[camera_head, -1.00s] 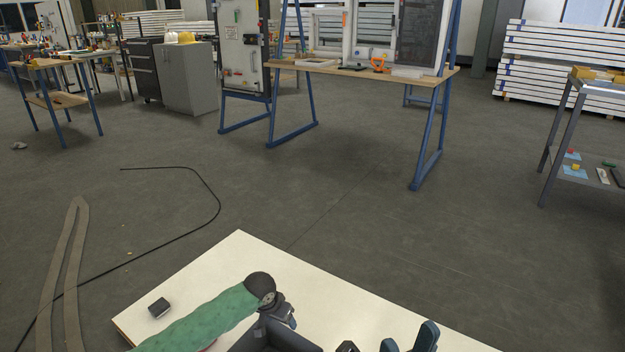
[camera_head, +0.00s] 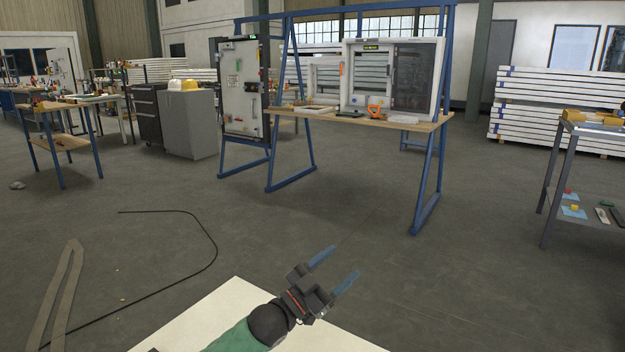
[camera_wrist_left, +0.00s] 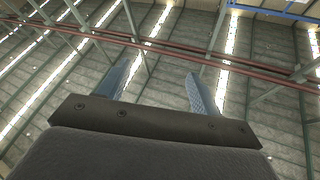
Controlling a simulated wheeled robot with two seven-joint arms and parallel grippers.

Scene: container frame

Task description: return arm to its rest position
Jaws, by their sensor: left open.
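My left gripper (camera_head: 333,272) is in the lower middle of the head view, above the far part of a white tabletop. Its two blue fingers are spread apart with nothing between them. My green left forearm comes up from the bottom edge. In the left wrist view the two fingers (camera_wrist_left: 157,88) are apart and point up at the ceiling, with only roof beams and lights behind them. My right gripper does not show.
The white tabletop (camera_head: 228,300) lies at the bottom, partly under my arm. Ahead, across open floor, stands a blue-framed bench (camera_head: 350,116) with panels. A grey cabinet (camera_head: 190,125) is at left and a metal cart (camera_head: 560,180) at right. A black cable (camera_head: 213,250) lies on the floor.

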